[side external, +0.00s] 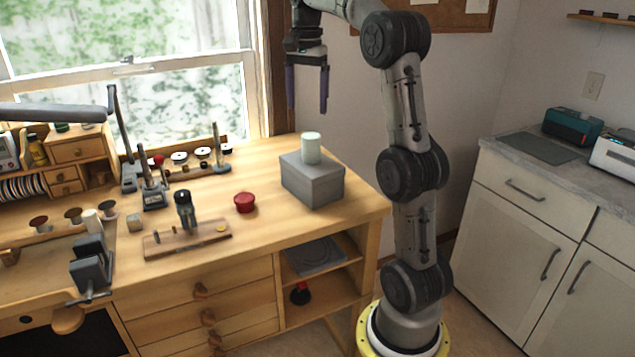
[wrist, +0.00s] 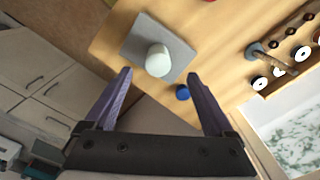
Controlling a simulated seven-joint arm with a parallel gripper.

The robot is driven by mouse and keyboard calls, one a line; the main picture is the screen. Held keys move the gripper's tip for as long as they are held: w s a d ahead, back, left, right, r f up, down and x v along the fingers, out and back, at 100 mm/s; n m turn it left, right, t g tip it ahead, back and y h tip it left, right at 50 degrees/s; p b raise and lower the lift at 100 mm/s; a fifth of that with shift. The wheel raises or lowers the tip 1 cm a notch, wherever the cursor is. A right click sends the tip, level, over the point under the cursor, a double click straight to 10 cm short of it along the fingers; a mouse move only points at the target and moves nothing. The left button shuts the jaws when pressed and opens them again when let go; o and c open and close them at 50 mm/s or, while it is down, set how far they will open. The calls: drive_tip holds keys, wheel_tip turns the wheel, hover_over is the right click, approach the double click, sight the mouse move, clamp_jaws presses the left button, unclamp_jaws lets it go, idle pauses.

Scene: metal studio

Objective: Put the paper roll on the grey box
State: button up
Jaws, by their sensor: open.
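A pale white-green cylinder, which looks like the paper roll (side external: 311,147), stands upright on top of the grey box (side external: 312,183) near the right end of the wooden workbench. In the wrist view the paper roll (wrist: 158,61) also sits on the grey box (wrist: 145,33), towards one side of its top. My gripper (side external: 307,105) is open and empty, high above the bench and clear of the roll and box. In the wrist view its purple fingers are spread apart (wrist: 158,76), with the roll showing beyond the gap between them.
A red round container (side external: 245,202) sits left of the box. A wooden board with a dark tool (side external: 187,238), a grey vise (side external: 90,262) and several spools stand farther left. In the wrist view a small blue object (wrist: 182,92) shows near the box.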

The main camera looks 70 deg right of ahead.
drive_tip(key=s+a+f+n+t, duration=0.15)
drive_tip(key=a+n, duration=0.35)
drive_tip(key=a, duration=0.5)
drive_tip(key=s+a+f+n+t, duration=0.15)
drive_tip(key=a+n, duration=0.35)
drive_tip(key=a, duration=0.5)
drive_tip(key=s+a+f+n+t, duration=0.2)
drive_tip(key=s+a+f+n, duration=0.6)
drive_tip(key=s+n, duration=0.1)
drive_tip(key=shift+s+a+f, duration=0.3)
drive_tip(key=shift+s+a, duration=0.05)
drive_tip(key=shift+s, duration=0.05)
